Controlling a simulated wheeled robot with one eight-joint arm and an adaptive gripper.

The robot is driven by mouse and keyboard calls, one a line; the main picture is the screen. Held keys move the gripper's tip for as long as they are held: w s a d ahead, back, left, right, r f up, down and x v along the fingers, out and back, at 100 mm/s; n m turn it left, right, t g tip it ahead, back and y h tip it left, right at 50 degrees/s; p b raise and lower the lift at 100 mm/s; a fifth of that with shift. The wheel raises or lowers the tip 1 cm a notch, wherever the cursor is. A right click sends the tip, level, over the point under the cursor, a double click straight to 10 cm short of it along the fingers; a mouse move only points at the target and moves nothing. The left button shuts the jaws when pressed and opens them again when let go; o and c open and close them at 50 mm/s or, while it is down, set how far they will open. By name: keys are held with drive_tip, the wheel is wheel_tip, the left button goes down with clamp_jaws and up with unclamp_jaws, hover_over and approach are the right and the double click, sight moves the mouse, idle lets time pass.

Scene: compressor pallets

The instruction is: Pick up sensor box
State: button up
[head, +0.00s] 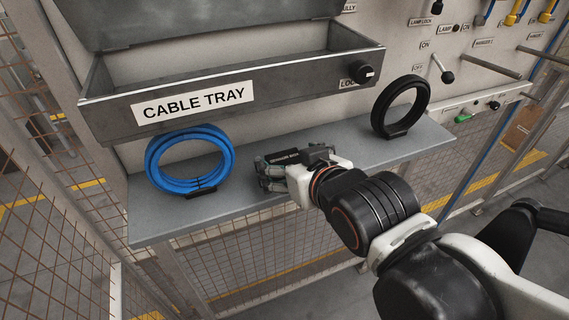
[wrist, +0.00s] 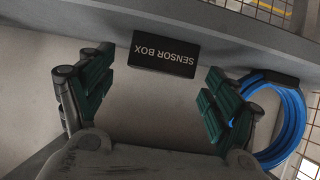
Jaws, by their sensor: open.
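The sensor box (wrist: 163,55) is a small black block with white lettering. In the wrist view it lies ahead of my gripper, between the lines of the two open fingers and apart from them. In the head view the sensor box (head: 283,157) shows as a dark block on the grey shelf (head: 250,185), partly hidden by my gripper. My gripper (head: 268,175) is low over the shelf, between the two cable coils. In the wrist view my gripper (wrist: 155,95) is open, with green finger pads on both sides and nothing between them.
A blue cable coil (head: 152,168) stands left on the shelf and a black coil (head: 378,112) stands right, each on a small holder. The grey cable tray (head: 285,88) with its lid up hangs above. Switches and pegs line the panel at right. Mesh fencing surrounds the shelf.

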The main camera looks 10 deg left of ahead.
drive_tip(key=shift+x, duration=0.9)
drive_tip(key=c, duration=1.1)
drive_tip(key=shift+c, duration=0.2)
drive_tip(key=shift+w+r, duration=0.1)
drive_tip(key=shift+r, duration=0.1)
